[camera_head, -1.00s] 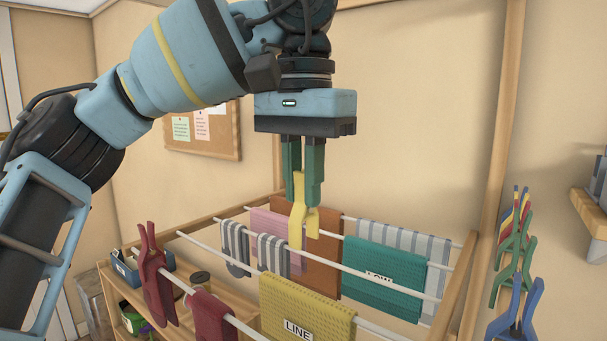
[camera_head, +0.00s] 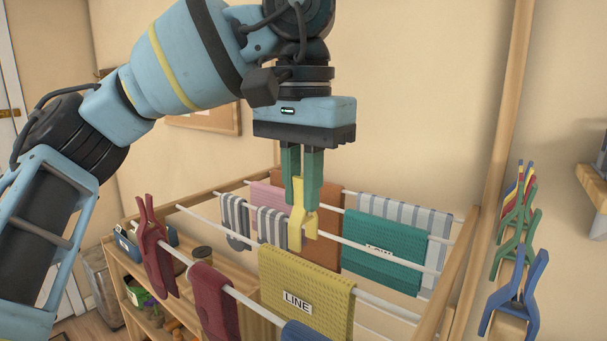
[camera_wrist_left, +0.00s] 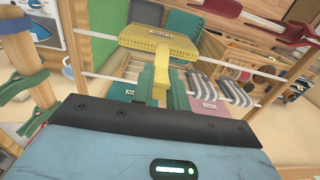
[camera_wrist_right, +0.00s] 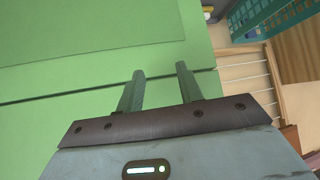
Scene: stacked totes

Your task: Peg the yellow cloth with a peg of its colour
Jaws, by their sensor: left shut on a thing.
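The yellow cloth (camera_head: 310,285) hangs over a white rail of the drying rack and bears a label reading LINE. It also shows in the left wrist view (camera_wrist_left: 185,45). My left gripper (camera_head: 302,200) is shut on a yellow peg (camera_head: 298,228), which hangs jaws down. In the head view the peg appears just above and behind the cloth's top edge; I cannot tell whether they touch. The peg also shows in the left wrist view (camera_wrist_left: 161,75), below the cloth in the picture. My right gripper (camera_wrist_right: 160,90) is open and empty, over a green surface (camera_wrist_right: 60,50).
A red peg (camera_head: 153,248) clamps the rail at the left, near a dark red cloth (camera_head: 213,300). A teal cloth (camera_head: 385,250), striped cloths (camera_head: 235,215) and others hang behind. Green (camera_head: 515,235) and blue (camera_head: 515,300) pegs are at the right, beside a wooden post (camera_head: 505,120).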

